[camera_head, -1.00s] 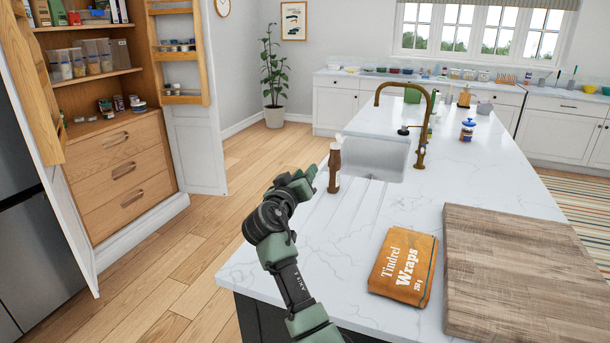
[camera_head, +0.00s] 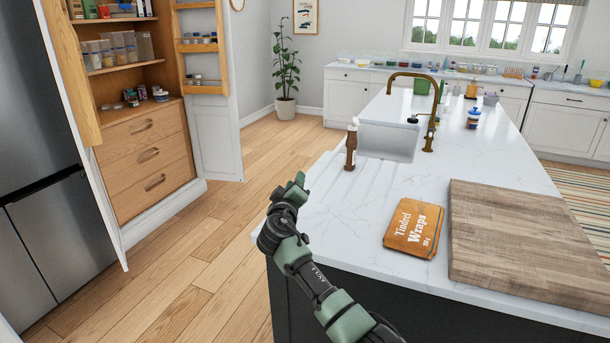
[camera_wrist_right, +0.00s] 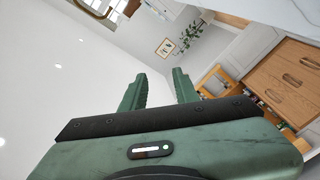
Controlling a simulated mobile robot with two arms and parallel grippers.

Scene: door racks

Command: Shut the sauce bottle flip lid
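A brown sauce bottle (camera_head: 351,148) with a pale top stands upright on the white counter, left of the sink, in the head view. Its lid is too small there to tell whether it is open. My right gripper (camera_head: 298,181) is to the left of and nearer than the bottle, apart from it, by the counter's left edge. In the right wrist view its two green fingers (camera_wrist_right: 160,88) are spread with nothing between them. The bottle does not show clearly in that view. My left gripper is not in view.
A brass tap (camera_head: 431,125) rises beside the sink (camera_head: 388,142). The wooden floor (camera_head: 215,245) left of the counter is clear, up to the open pantry (camera_head: 150,150).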

